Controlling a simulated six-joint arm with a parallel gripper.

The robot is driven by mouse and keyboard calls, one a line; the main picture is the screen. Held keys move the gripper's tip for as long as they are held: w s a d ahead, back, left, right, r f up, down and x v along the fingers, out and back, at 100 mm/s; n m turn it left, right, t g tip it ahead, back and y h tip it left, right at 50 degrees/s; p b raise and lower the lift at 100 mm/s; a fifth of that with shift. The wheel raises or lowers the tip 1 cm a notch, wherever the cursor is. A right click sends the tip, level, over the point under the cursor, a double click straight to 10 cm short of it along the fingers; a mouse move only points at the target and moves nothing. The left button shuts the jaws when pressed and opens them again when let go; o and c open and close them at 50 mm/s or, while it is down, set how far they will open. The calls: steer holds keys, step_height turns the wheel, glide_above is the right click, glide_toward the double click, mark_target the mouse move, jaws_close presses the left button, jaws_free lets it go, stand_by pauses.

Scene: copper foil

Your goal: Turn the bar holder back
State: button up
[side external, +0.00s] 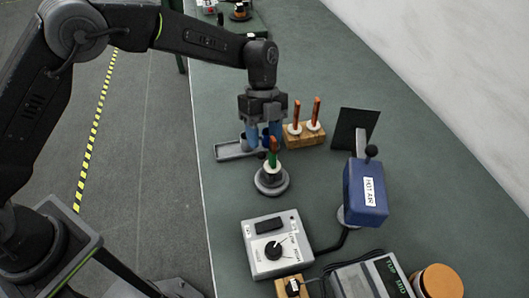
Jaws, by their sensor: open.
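The bar holder (271,183) is a round grey base on the bench with a white collar. An upright bar (273,152), green with a reddish-brown top, stands in it. My gripper (264,139) points down with its two blue fingers apart. In the picture it sits just above and behind the holder, and the bar's top overlaps the right finger. I cannot tell whether the fingers are around the bar or behind it; no grip on it shows.
A wooden block (305,138) with two copper bars stands behind right, and a grey tray (228,151) lies left. A dark upright panel (353,128) and a blue hot-air unit (366,190) stand right. A grey control box (277,245), scale (370,281) and jar (439,281) are in front.

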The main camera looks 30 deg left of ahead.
mark_target(264, 157)
steer(key=shift+x, duration=2.3)
jaws_close()
